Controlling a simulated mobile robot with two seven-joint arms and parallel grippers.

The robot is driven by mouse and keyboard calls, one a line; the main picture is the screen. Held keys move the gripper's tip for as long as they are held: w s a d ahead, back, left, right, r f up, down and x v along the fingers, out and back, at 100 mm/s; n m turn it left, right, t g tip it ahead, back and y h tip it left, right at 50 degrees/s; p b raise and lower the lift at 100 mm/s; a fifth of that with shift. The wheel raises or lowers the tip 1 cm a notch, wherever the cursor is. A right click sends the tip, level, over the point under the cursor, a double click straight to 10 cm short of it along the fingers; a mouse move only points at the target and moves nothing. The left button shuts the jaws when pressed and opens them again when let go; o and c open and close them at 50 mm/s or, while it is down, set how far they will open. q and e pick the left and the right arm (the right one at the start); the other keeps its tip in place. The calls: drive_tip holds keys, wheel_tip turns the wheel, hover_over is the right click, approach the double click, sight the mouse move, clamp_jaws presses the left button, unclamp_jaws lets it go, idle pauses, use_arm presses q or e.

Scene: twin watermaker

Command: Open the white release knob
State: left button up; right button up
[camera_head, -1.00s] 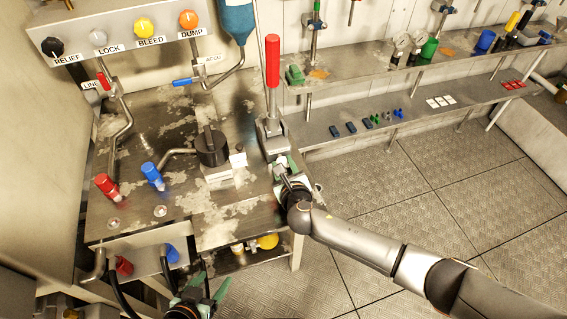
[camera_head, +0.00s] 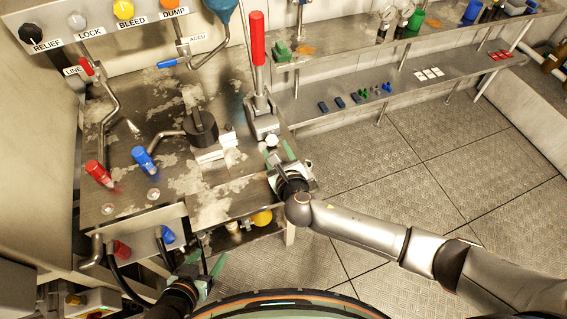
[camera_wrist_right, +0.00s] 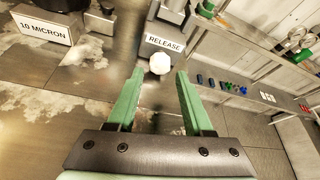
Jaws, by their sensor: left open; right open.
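The white release knob (camera_wrist_right: 160,64) is a small round ball below a RELEASE label (camera_wrist_right: 165,43) in the right wrist view. In the head view the knob (camera_head: 271,140) sits at the foot of the red-handled lever (camera_head: 258,60). My right gripper (camera_wrist_right: 158,82) is open and points at the knob, which appears between its green fingertips; contact cannot be told. In the head view my right gripper (camera_head: 277,157) is at the bench's right edge. My left gripper (camera_head: 207,272) is open and empty, low in front of the bench.
A black-topped filter housing (camera_head: 201,128) stands left of the lever. Red (camera_head: 97,172) and blue (camera_head: 144,159) handled valves stand further left. A panel (camera_head: 90,28) with several knobs is at the upper left. Shelves (camera_head: 330,88) run along the back wall. The floor at right is clear.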

drive_tip(key=p+v, duration=0.1)
drive_tip(key=v, duration=0.7)
idle(0.4)
